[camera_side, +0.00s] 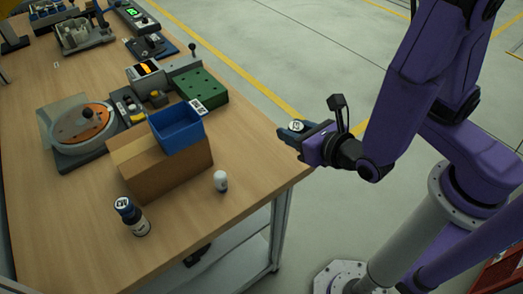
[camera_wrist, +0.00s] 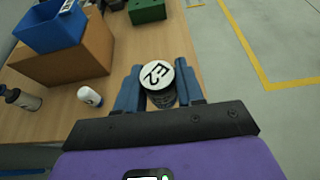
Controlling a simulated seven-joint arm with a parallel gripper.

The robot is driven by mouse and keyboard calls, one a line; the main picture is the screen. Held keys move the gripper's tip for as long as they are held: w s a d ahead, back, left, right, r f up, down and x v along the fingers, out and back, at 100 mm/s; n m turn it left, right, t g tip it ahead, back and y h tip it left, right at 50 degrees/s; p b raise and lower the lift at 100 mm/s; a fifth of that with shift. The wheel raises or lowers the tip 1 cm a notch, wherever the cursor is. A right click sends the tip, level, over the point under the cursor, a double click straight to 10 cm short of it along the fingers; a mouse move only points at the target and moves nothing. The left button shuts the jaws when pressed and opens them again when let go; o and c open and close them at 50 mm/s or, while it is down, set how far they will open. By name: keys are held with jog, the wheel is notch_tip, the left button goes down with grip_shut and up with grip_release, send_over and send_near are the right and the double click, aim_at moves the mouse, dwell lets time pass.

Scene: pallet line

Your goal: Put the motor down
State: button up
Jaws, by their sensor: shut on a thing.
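The motor (camera_wrist: 163,99) is a short dark cylinder with a ribbed side and a round white top marked "E2". It is between the blue fingers of my gripper (camera_wrist: 159,68), which is shut on it. In the side view the motor (camera_side: 297,126) shows at the tip of my gripper (camera_side: 293,130), beside the right edge of the wooden table (camera_side: 265,165). It appears held up in the air, roughly upright. Its underside is hidden, and its height above the table cannot be told.
A cardboard box (camera_side: 165,178) bears a blue bin (camera_side: 178,130). A green block (camera_side: 203,90) and a round orange-topped device (camera_side: 82,125) lie behind. The table's near right corner is clear.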

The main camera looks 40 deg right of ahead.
jog(key=shift+w+a+f, duration=0.65)
jog(key=shift+w+a, duration=0.05)
jog(key=shift+w, duration=0.45)
send_over(261, 161)
jog(key=f, duration=0.5)
jog(key=shift+s+d+f, duration=0.15)
jog(key=shift+d+f, duration=0.05)
jog(key=shift+f, duration=0.05)
jog(key=shift+a+f, duration=0.1)
jog(key=shift+f, duration=1.65)
jog(key=o, duration=1.1)
jog(key=shift+f, duration=0.15)
